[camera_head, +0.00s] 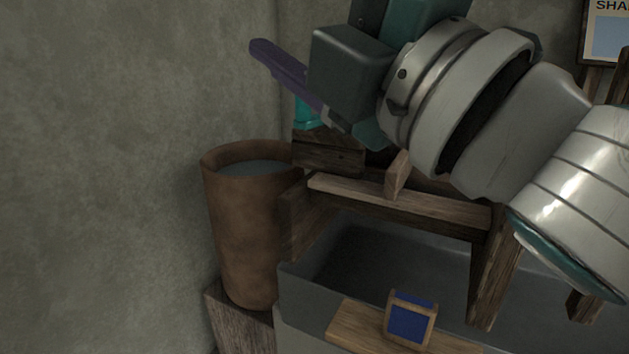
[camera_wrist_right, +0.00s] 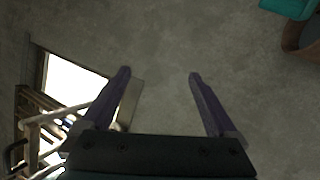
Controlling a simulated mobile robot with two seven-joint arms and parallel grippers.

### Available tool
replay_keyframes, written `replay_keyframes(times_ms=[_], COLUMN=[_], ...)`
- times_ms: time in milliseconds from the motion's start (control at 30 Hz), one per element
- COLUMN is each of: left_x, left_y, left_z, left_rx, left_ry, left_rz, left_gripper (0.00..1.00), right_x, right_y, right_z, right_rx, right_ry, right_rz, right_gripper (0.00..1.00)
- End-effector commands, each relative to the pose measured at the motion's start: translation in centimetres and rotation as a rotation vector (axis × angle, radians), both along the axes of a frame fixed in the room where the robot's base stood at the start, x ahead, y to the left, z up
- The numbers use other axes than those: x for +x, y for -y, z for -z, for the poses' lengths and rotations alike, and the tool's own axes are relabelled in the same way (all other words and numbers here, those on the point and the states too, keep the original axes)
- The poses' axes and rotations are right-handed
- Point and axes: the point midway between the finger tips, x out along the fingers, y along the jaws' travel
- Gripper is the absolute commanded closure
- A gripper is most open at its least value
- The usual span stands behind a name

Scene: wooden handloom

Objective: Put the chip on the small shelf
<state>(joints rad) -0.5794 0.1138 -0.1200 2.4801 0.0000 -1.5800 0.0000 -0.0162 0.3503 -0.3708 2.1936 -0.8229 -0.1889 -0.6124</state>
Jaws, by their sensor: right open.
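My right gripper (camera_head: 265,52) reaches in from the right in the head view, its purple fingers pointing up and left toward the wall. The right wrist view shows its two fingers (camera_wrist_right: 159,74) spread apart with nothing between them. A small wood-framed block with a blue face (camera_head: 408,319) stands on a narrow wooden board (camera_head: 350,325) at the bottom. I cannot tell for certain whether this block is the chip or this board the small shelf. A teal object (camera_head: 305,114), partly hidden by my gripper, stands on dark wood behind it. My left gripper is out of view.
A tall brown clay pot (camera_head: 240,225) stands against the wall, left of the grey trough (camera_head: 375,255). A wooden rail (camera_head: 400,203) with an upright peg crosses above the trough. The wall at left is bare. In the wrist view, a bright window (camera_wrist_right: 72,82) shows at left.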

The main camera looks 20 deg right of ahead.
Motion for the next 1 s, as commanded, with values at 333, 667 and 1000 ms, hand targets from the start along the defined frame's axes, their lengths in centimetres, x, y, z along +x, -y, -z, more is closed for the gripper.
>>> replay_keyframes(times_ms=[333, 667, 1000], left_x=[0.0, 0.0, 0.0], left_y=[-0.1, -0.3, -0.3], left_z=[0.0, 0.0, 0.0], left_rx=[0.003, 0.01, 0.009], left_ry=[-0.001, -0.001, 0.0], left_rz=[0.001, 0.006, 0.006], left_gripper=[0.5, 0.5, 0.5], right_x=[-12.2, -21.7, -21.6], right_y=[10.0, 8.5, 8.5], right_z=[24.9, 29.1, 29.1], right_rx=[1.121, 1.324, 1.32], right_ry=[-1.233, -1.588, -1.585], right_rz=[0.679, 0.951, 0.949], right_gripper=[0.06, 0.06, 0.06])
